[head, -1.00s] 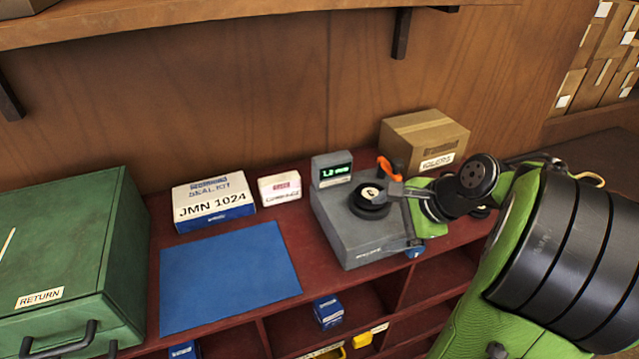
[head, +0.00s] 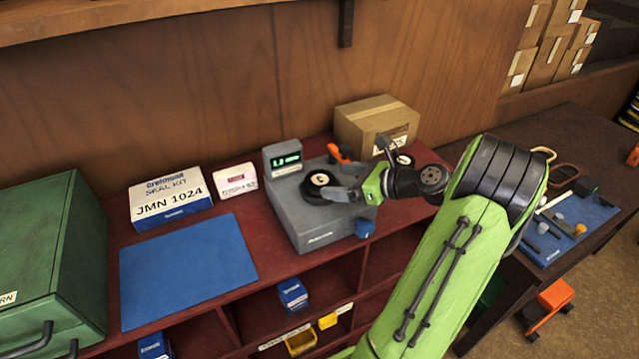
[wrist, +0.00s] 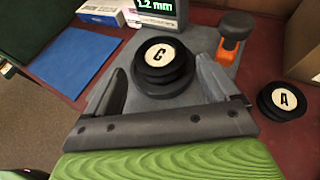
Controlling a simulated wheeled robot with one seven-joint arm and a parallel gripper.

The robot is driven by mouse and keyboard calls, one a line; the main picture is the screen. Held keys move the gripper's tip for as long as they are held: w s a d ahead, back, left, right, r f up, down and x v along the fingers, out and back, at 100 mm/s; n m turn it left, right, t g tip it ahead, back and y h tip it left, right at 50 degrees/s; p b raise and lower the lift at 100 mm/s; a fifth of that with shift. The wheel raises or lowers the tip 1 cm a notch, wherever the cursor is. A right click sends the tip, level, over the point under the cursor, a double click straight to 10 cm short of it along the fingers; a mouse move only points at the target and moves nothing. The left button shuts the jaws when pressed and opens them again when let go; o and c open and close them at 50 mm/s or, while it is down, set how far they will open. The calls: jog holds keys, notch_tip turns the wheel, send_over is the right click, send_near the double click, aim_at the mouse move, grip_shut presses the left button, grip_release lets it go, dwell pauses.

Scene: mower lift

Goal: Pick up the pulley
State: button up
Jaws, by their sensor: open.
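A black pulley with a white label that reads G (wrist: 162,60) sits on top of the grey gauge block (head: 312,226); the pulley also shows in the head view (head: 320,182). A second black pulley marked A (wrist: 284,100) lies on the red bench right of the block; it is partly hidden behind my arm in the head view (head: 404,160). My gripper (wrist: 160,75) is open, with one finger on each side of the G pulley, seemingly low over the block. A gap shows between the left finger and the pulley; contact on the right is unclear.
A lit display (head: 286,161) reading 1.2 mm stands behind the G pulley. An orange-and-black clamp-like part (wrist: 235,35) is close behind right. A cardboard box (head: 376,125) stands behind. A blue mat (head: 188,270) lies clear at left, near the seal kit box (head: 170,198).

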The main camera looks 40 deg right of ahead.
aim_at(321, 178)
jog(key=x, duration=0.5)
jog(key=shift+w+r, duration=0.1)
jog(key=shift+w, duration=0.2)
jog(key=shift+s, duration=0.2)
jog(key=shift+c, duration=0.9)
jog(key=c, duration=1)
notch_tip(321, 178, up, 10)
jog(key=shift+w+r+p, duration=0.1)
jog(key=shift+p, duration=0.8)
